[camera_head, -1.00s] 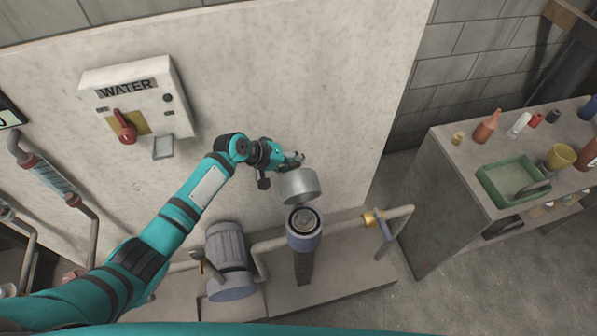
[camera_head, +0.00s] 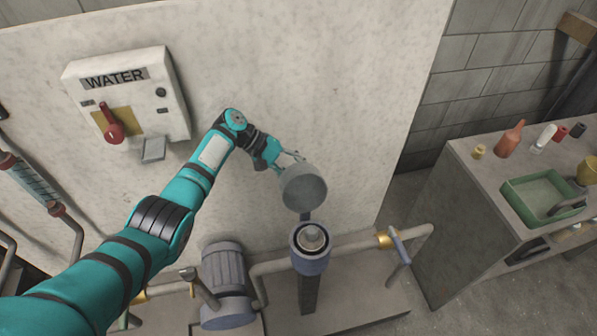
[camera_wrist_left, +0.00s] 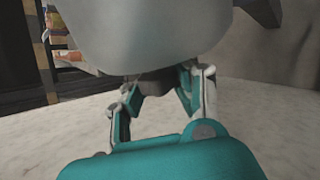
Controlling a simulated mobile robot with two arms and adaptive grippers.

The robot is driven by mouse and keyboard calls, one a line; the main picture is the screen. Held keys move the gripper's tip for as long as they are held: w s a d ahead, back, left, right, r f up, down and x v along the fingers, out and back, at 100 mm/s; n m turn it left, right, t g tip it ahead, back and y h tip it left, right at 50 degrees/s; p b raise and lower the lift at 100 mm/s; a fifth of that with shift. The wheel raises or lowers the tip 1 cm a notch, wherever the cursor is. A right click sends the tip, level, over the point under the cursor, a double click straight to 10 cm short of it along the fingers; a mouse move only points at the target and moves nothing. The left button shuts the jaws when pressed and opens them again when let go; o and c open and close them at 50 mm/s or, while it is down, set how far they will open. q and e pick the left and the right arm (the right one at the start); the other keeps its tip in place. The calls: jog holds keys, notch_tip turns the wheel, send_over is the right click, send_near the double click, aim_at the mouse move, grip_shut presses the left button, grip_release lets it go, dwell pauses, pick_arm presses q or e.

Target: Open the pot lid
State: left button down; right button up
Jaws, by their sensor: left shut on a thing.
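The pot lid (camera_head: 304,187) is a round grey metal cap. It is tilted up above the open pot (camera_head: 311,246), a bluish-grey cylinder with a ring and a light core visible inside. My left gripper (camera_head: 292,160) is shut on the lid at its far edge, near the wall. In the left wrist view the lid (camera_wrist_left: 150,35) fills the top, and the fingers (camera_wrist_left: 160,95) reach up to it; the exact contact is hidden behind the lid. My right gripper is in neither view.
A water box (camera_head: 128,100) with a red lever hangs on the wall at left. A grey motor (camera_head: 225,280) stands left of the pot, and a pipe with a brass fitting (camera_head: 388,240) runs right. A bench with a green tray (camera_head: 512,190) and bottles stands at far right.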

pick_arm(q)
jog(key=shift+w+a+r, duration=0.2)
jog(key=shift+w+a, duration=0.15)
jog(key=c, duration=1.5)
grip_release()
jog(key=o, duration=0.5)
jog(key=shift+s+a+f, duration=0.15)
jog(key=shift+a, duration=0.05)
jog(key=shift+d, duration=0.1)
jog(key=shift+d, duration=0.15)
notch_tip(320, 180, up, 10)
jog(key=shift+r, duration=0.1)
